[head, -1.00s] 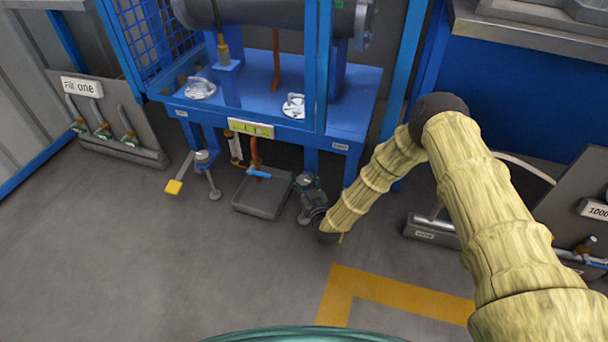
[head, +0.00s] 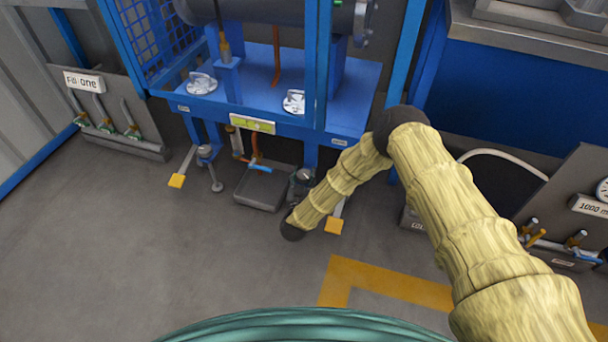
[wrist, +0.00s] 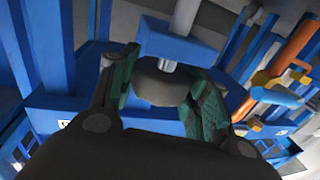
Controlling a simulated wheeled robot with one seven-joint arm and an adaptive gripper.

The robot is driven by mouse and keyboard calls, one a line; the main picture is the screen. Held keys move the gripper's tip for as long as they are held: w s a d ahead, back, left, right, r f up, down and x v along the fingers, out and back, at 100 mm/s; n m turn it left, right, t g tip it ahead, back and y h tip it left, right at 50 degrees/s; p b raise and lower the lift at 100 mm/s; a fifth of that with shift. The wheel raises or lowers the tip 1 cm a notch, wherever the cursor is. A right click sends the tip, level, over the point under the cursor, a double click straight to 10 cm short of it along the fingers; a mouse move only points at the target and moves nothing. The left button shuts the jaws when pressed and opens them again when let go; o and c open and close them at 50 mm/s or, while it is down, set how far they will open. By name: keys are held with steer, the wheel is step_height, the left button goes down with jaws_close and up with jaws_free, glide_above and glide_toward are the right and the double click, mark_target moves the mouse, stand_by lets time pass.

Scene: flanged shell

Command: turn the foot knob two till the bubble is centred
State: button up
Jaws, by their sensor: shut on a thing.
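In the wrist view my gripper (wrist: 164,92) is shut on a dark grey round foot knob (wrist: 158,78), with a green pad on each side of it. A metal screw rises from the knob through a blue bracket (wrist: 180,42). In the head view my arm mostly hides this foot, at the right front of the blue stand (head: 345,125). The left foot knob (head: 205,151) is free, above its foot pad (head: 217,187). A yellow-green level (head: 252,125) sits on the stand's front edge; its bubble is too small to make out.
A grey tray (head: 262,190) lies on the floor between the feet, close to my gripper. Yellow pedals stand left (head: 176,181) and right (head: 334,226) of it. An orange pipe with a blue lever (head: 260,167) hangs above the tray. Floor in front is clear.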

steer(key=o, duration=1)
steer(key=s, duration=0.4)
steer(key=s+a, duration=0.1)
steer(key=s, duration=0.7)
steer(key=shift+a, duration=0.3)
